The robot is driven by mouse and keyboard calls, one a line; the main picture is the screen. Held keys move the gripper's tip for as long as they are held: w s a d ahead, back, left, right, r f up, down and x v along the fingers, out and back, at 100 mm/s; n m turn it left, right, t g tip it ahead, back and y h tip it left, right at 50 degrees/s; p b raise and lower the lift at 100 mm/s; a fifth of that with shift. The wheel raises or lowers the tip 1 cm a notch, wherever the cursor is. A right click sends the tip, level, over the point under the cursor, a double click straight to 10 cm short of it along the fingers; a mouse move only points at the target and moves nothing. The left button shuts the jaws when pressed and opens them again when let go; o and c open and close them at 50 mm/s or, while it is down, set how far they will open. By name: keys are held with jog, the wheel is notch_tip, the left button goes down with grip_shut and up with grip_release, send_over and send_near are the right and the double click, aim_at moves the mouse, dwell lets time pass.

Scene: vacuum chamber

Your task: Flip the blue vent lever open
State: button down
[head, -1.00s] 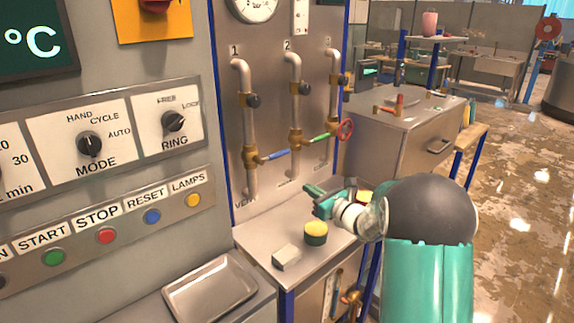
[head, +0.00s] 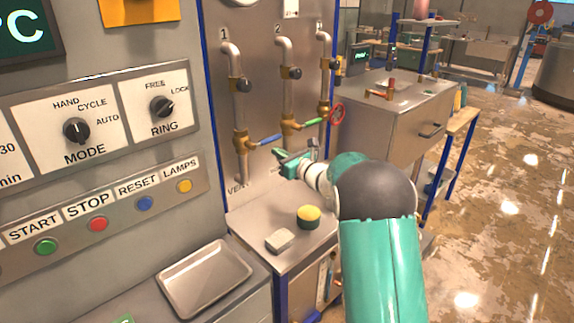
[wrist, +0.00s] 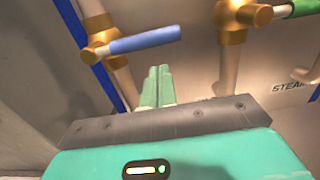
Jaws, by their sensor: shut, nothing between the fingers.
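The blue vent lever (head: 265,140) sticks out to the right from a brass valve on pipe 1, above the VENT label. In the wrist view the blue lever (wrist: 145,44) lies nearly level, running right from its brass valve body (wrist: 101,46). My gripper (head: 278,154) is just below and right of the lever in the head view. In the wrist view my gripper's two green fingers (wrist: 159,84) are together and empty, pointing up toward the lever, with a small gap seen between tips and lever. Whether they touch cannot be told from the head view.
A green lever (head: 309,123) on pipe 2 and a red handwheel (head: 337,114) are close on the right. A metal tray (head: 205,274) is at the lower left.

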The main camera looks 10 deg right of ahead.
jog(key=shift+w+a+r, duration=0.1)
jog(key=shift+w+r, duration=0.1)
jog(key=shift+r, duration=0.55)
